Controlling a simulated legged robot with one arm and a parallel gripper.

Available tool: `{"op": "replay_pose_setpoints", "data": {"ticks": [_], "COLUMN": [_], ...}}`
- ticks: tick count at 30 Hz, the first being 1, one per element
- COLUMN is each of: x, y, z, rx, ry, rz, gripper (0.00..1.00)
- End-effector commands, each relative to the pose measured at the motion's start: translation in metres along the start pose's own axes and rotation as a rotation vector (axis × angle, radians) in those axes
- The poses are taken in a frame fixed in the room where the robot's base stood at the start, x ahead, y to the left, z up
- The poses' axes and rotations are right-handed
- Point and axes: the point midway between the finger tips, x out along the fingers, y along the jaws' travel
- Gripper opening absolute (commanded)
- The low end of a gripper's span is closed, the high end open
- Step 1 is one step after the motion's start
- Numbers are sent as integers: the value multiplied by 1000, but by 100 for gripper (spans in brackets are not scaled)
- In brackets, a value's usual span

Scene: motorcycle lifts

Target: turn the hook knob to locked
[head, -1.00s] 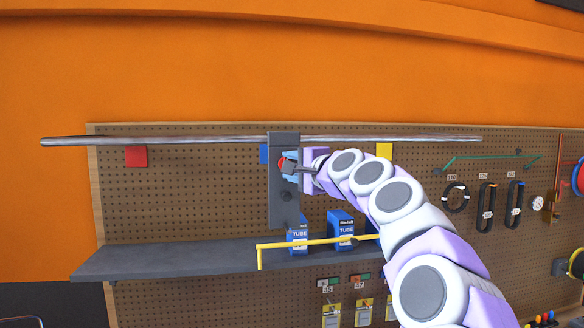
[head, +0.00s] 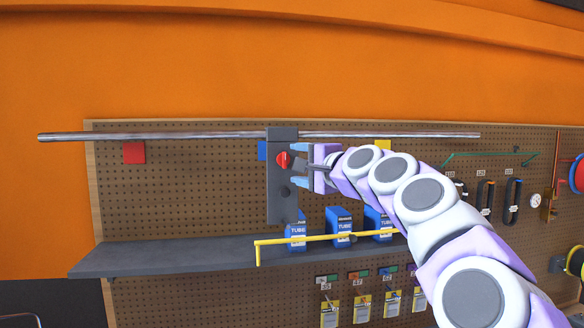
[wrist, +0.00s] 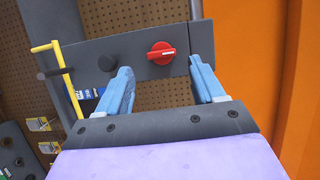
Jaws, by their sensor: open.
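The hook knob (head: 283,160) is a red round knob on the dark grey hook plate (head: 282,208), which hangs from the metal rail. In the wrist view the red knob (wrist: 161,53) shows a raised grip bar with a white mark, lying nearly level in that picture. My gripper (head: 299,165) is open just to the right of the plate in the head view. In the wrist view its two blue fingers (wrist: 163,80) stand apart, with the knob beyond and between their tips. The fingers look clear of the knob.
The metal rail (head: 200,136) runs across the pegboard (head: 180,200), with red, blue and yellow patches behind it. A yellow bar (head: 300,240) sticks out below, by blue tube boxes (head: 338,225) on a grey shelf (head: 170,256). A black knob (wrist: 107,62) sits on the same plate.

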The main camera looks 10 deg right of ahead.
Motion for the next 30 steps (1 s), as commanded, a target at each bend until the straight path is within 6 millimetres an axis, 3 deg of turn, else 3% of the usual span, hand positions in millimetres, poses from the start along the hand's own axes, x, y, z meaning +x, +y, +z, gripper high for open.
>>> {"op": "replay_pose_setpoints", "data": {"ticks": [18, 24, 30], "x": [-108, -124, -127], "y": [2, 3, 3], "z": [-1, -2, -2], "rx": [-1, 0, 0], "ry": [0, 0, -1], "rz": [1, 4, 5], "gripper": [68, 68, 68]}}
